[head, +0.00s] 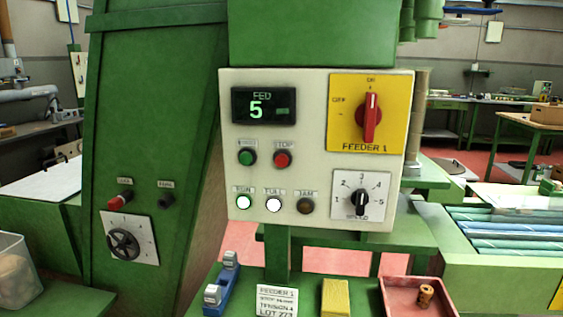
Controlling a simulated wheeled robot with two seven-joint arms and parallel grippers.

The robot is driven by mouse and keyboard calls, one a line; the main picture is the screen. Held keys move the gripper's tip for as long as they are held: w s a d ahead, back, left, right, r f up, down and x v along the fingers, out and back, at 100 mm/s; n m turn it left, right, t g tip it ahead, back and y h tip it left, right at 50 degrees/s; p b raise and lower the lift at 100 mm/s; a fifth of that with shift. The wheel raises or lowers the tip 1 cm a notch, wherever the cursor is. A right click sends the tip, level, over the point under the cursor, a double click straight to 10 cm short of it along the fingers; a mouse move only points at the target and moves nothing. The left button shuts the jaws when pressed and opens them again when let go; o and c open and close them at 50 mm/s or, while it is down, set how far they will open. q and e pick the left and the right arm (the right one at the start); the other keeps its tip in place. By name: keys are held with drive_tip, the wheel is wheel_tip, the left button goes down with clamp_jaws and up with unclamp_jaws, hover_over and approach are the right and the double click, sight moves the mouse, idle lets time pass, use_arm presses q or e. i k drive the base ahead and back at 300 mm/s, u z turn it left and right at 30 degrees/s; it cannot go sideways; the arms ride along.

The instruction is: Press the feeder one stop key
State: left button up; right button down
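The feeder one control panel (312,180) is a cream box mounted on the green machine, facing me. Its red stop key (283,159) sits under a "STOP" label, just right of a green key (247,157). A display (264,106) above them reads "FED 5". A red rotary switch (371,117) stands upright on a yellow plate marked "FEEDER 1". Neither of my grippers shows in the head view.
A speed dial (360,203) is at the panel's lower right. Left, the machine has another knob (123,244). Below the panel lie a blue tool (222,283), a label card (277,301), a yellow block (335,298) and a red tray (395,299) holding a cork (425,296). The space before the panel is clear.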

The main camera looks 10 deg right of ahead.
sight(282, 160)
drive_tip(key=k, duration=0.5)
drive_tip(key=u, duration=1.8)
drive_tip(key=i, duration=0.5)
drive_tip(key=z, duration=1.35)
